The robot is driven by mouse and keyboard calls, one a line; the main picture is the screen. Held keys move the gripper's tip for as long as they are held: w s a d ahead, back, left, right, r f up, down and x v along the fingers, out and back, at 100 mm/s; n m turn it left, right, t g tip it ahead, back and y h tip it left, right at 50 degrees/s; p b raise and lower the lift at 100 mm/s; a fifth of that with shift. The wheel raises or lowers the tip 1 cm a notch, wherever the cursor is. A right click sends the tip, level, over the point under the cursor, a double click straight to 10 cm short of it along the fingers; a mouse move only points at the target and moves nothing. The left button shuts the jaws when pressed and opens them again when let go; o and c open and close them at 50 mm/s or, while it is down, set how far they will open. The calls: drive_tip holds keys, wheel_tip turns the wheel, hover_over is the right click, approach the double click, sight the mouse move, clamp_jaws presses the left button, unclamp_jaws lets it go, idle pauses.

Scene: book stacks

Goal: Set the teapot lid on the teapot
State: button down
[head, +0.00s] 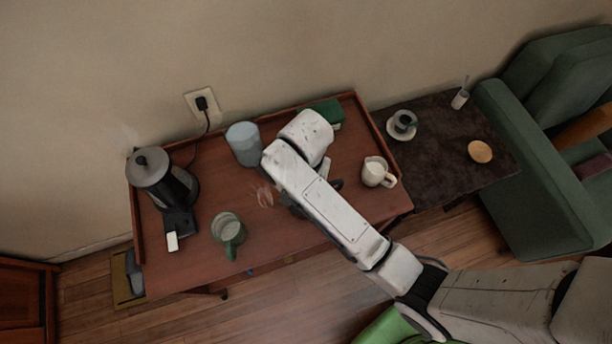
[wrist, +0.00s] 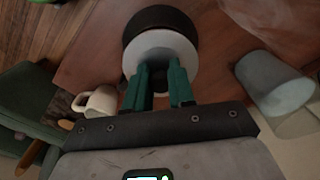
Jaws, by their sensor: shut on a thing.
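My gripper (wrist: 160,78) shows in the wrist view with its green fingers shut on a pale round disc, which looks like the teapot lid (wrist: 158,47). The fingertips meet at the disc's middle, where its knob is hidden. A dark round thing, likely the teapot (wrist: 158,16), shows just past the disc's edge. The disc overlaps it in the picture; I cannot tell whether they touch. In the head view my arm hides the gripper, the lid and most of what is below. Only a dark bit shows beside the arm.
On the wooden table stand a kettle (head: 160,178), a green mug (head: 229,231), a blue-grey cylinder (head: 243,144), a cream jug (head: 375,172) and a green box (head: 328,113). A dark side table (head: 440,165) and green armchair (head: 530,150) are at the right. The table's front middle looks clear.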

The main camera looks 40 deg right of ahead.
drive_tip(key=shift+f, duration=0.8)
idle(0.8)
drive_tip(key=c, duration=0.9)
unclamp_jaws()
drive_tip(key=shift+o, duration=0.4)
drive_tip(key=o, duration=0.5)
